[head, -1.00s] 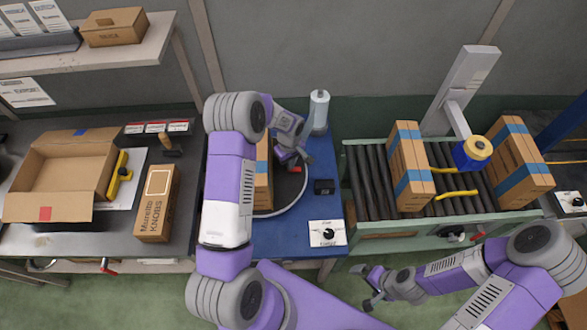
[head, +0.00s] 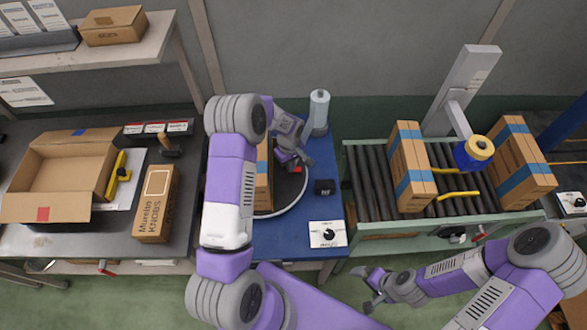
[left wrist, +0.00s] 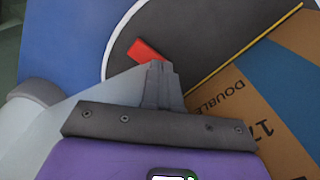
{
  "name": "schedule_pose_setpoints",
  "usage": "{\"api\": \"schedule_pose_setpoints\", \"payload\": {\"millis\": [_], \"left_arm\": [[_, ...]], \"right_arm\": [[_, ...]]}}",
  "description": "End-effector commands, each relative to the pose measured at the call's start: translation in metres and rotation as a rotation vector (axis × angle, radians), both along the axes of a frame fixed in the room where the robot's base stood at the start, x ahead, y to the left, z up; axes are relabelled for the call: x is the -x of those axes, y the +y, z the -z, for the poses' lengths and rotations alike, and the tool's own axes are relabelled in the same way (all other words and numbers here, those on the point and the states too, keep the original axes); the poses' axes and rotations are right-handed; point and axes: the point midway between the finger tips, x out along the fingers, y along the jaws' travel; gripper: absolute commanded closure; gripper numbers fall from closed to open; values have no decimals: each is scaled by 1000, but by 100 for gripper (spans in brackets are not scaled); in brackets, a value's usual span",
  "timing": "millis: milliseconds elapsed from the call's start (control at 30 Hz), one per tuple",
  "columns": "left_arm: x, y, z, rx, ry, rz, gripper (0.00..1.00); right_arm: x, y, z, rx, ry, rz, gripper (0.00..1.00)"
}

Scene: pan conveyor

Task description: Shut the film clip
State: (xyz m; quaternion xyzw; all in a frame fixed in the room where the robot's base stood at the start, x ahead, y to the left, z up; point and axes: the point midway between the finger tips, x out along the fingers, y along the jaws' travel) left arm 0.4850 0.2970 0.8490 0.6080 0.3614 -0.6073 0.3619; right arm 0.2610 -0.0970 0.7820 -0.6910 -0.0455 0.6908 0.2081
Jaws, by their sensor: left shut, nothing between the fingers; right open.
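The red film clip (head: 297,169) sits on the dark turntable (head: 291,190), on the blue table. It also shows in the left wrist view (left wrist: 146,50), right by my fingertips. My left gripper (head: 302,161) is shut and empty, pointing down over the turntable beside the clip. I cannot tell whether it touches the clip, or whether the clip is open or shut. A carton (head: 263,185) with blue tape stands on the turntable, partly hidden by my left arm. My right gripper (head: 372,290) is open and empty, low in front of the conveyor.
A white film roll (head: 319,110) stands at the back of the blue table. Taped cartons (head: 411,165) stand on the roller conveyor (head: 367,185). An open carton (head: 60,180) is at left.

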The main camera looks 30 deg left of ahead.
Motion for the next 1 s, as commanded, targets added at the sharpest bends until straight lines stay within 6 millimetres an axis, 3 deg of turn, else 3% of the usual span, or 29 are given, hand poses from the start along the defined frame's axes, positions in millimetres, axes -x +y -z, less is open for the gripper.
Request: {"api": "schedule_pose_setpoints", "payload": {"millis": [800, 1000], "left_arm": [[0, 0, -65, 0, 0, 1, 100], [0, 0, -69, 0, 1, 0, 100]], "right_arm": [[0, 0, -37, 0, 0, 0, 0], [0, 0, -38, 0, 0, 0, 0]]}}
